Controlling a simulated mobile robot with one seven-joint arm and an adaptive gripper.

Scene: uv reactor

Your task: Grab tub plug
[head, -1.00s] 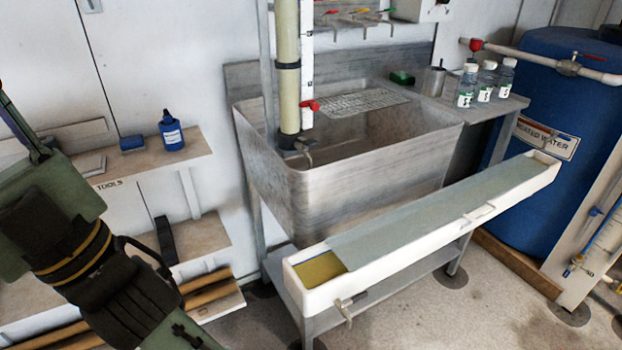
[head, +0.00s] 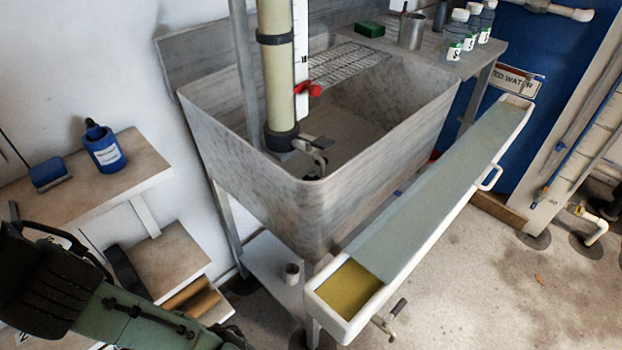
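I cannot make out a tub plug for certain in the head view. A large grey metal tub (head: 255,185) stands in the middle, and part of its floor is hidden by its front wall and the column. A small grey cylindrical piece (head: 292,273) sits on the low shelf under the tub; I cannot tell whether it is the plug. My arm shows at the lower left, but my gripper is outside the frame.
A long white trough (head: 440,205) runs along the tub's front, with a lever at its near end. A cream pipe (head: 278,75) rises at the tub's left corner. A wooden shelf with a blue bottle (head: 104,150) is at left.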

